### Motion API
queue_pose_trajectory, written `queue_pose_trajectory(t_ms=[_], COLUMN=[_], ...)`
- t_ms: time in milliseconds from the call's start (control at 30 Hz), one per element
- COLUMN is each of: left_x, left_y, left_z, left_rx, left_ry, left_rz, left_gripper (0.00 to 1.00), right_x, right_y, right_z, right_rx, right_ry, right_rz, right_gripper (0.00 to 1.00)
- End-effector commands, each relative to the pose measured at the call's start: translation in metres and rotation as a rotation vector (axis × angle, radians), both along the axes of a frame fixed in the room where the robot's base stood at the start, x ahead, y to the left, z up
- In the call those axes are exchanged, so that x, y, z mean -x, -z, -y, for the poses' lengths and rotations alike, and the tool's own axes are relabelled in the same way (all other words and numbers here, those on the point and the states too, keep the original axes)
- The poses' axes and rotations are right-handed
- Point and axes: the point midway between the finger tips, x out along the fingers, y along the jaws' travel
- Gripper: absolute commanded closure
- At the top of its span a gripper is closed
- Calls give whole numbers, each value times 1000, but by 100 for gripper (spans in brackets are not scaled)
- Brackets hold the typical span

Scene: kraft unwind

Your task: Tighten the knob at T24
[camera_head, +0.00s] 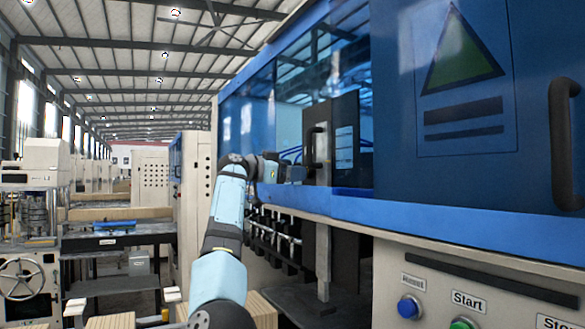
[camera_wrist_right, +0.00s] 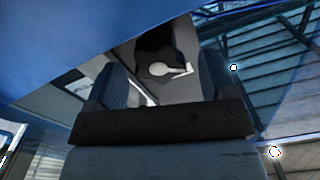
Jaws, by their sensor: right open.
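My right gripper (camera_head: 293,173) reaches to the front of the blue machine, beside a dark panel with a handle. In the right wrist view its two fingers stand apart, and the gripper (camera_wrist_right: 160,75) is open. Between and beyond the fingers there is a dark patch with a small pale, rounded piece (camera_wrist_right: 168,70) that has a short arm to its right. I cannot tell whether this piece is the knob. No T24 label is legible, and no knob is clear in the head view. My left gripper is not in view.
The blue machine (camera_head: 420,205) fills the right side, with a dark handled panel (camera_head: 345,140) and a large black handle (camera_head: 562,145). Below are a blue button (camera_head: 408,307) and a Start label (camera_head: 468,300). A workbench (camera_head: 115,238) and a drill-like machine (camera_head: 35,225) stand at left.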

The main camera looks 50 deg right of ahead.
Motion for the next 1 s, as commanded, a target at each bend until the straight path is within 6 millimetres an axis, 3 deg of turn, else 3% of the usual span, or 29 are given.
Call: queue_pose_trajectory(t_ms=[367, 567, 733, 1000], left_x=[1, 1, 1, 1], left_y=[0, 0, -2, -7], left_z=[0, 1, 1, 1], left_rx=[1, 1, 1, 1], left_ry=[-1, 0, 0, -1], left_rz=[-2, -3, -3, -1], left_gripper=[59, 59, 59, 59], right_x=[1, 1, 1, 3], right_y=[1, 0, 0, 1], right_z=[5, 5, 5, 4], right_rx=[0, 0, 8, 67], right_ry=[-1, -1, -1, 1], right_rz=[0, 0, 24, 212], right_gripper=[24, 70, 71, 71])
